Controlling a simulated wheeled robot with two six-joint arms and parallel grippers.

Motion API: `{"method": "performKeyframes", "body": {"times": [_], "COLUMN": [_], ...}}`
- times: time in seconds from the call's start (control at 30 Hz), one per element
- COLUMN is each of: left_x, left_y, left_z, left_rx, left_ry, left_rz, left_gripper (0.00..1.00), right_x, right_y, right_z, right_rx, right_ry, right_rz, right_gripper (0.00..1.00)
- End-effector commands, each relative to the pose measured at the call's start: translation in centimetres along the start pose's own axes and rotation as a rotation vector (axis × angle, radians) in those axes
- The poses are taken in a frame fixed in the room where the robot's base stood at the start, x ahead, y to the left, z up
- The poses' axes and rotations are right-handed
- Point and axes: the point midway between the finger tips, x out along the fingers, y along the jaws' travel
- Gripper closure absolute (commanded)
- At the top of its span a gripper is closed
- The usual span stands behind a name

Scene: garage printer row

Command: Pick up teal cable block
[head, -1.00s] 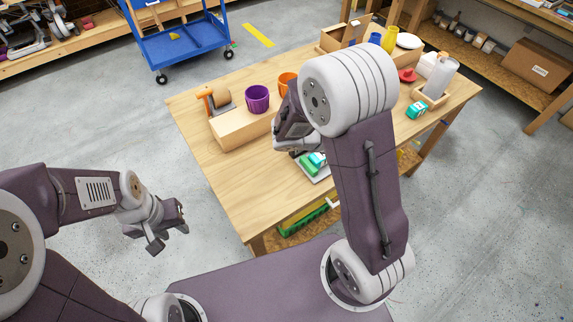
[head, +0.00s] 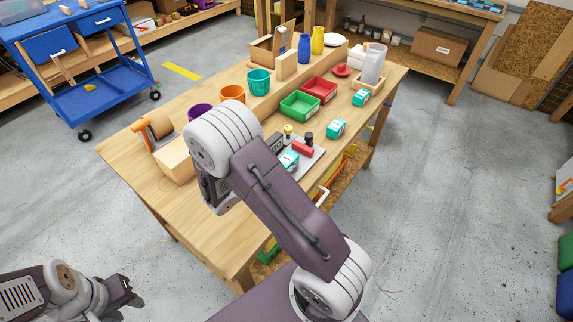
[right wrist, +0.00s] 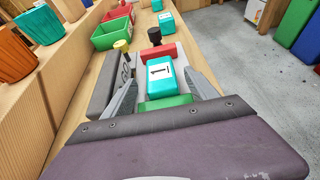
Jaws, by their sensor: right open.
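Several teal blocks with white labels are in view. The nearest teal block (head: 288,161) lies on a pale grey tray (head: 313,157); the right wrist view shows it (right wrist: 159,76) with a "1" on its label. My right gripper (right wrist: 160,80) is open, its grey fingers to either side of this block, with gaps. In the head view my right arm hides most of that gripper. Two more teal blocks (head: 336,128) (head: 361,98) stand farther along the table. My left gripper (head: 130,292) is open and empty, off the table at lower left.
A green block (right wrist: 165,103) lies just before the teal one. A red block (head: 302,149), a black knob (head: 309,137) and a yellow knob (head: 288,130) are beyond. Green (head: 300,106) and red (head: 319,90) bins and cups stand behind. The table's right edge is close.

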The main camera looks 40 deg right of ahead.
Motion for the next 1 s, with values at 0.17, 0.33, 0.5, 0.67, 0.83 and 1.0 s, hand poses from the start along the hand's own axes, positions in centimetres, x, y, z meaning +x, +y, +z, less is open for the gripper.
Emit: {"method": "performKeyframes", "body": {"times": [0.17, 0.33, 0.5, 0.67, 0.83, 1.0], "left_x": [0.1, 0.3, 0.3, 0.3, 0.3, 0.3], "left_y": [0.0, 0.0, 0.0, 0.0, 0.0, 0.0], "left_z": [0.0, 0.0, 0.0, 0.0, 0.0, 0.0], "left_rx": [0.0, 0.0, 0.0, 0.0, 0.0, 0.0], "left_ry": [0.0, 0.0, 0.0, 0.0, 0.0, 0.0], "left_rz": [0.0, 0.0, 0.0, 0.0, 0.0, 0.0], "left_gripper": [0.64, 0.64, 0.64, 0.64, 0.64, 0.64], "right_x": [1.8, 4.7, 5.2, 5.2, 5.2, 5.2], "right_y": [-0.2, -0.2, -0.2, -0.1, -0.1, -0.1], "right_z": [0.1, 0.2, 0.2, 0.2, 0.2, 0.2], "right_rx": [0.001, 0.001, 0.001, 0.001, 0.001, 0.001], "right_ry": [0.0, 0.001, 0.001, 0.0, 0.001, 0.001], "right_rz": [-0.006, -0.004, 0.0, 0.0, 0.0, 0.0], "right_gripper": [0.33, 0.33, 0.33, 0.47, 0.94, 1.0]}}
